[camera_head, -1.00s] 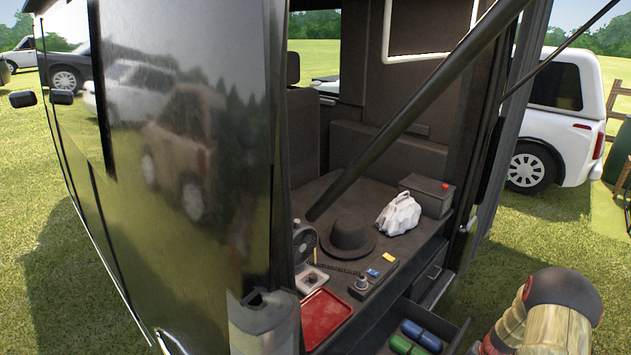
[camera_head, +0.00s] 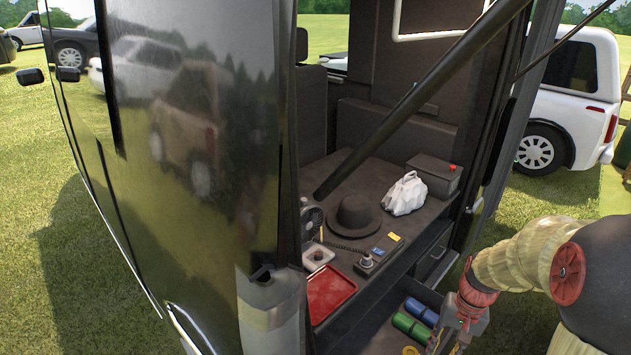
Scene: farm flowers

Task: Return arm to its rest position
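My arm reaches in from the right edge, with a cream ribbed sleeve and a red joint. My gripper (camera_head: 446,345) points down at the bottom of the view, at the right side of an open drawer (camera_head: 440,294). The fingertips are small and partly cut off by the lower edge, so I cannot tell whether they are open or shut. A blue roll (camera_head: 420,311) and a green roll (camera_head: 411,328) lie in the drawer, left of my gripper.
A dark counter holds a red tray (camera_head: 329,292), a black hat (camera_head: 355,215), a white bag (camera_head: 404,194), a dark box (camera_head: 434,176) and a small fan (camera_head: 311,220). A dark strut (camera_head: 420,95) crosses diagonally above. A glossy vehicle panel (camera_head: 190,150) fills the left.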

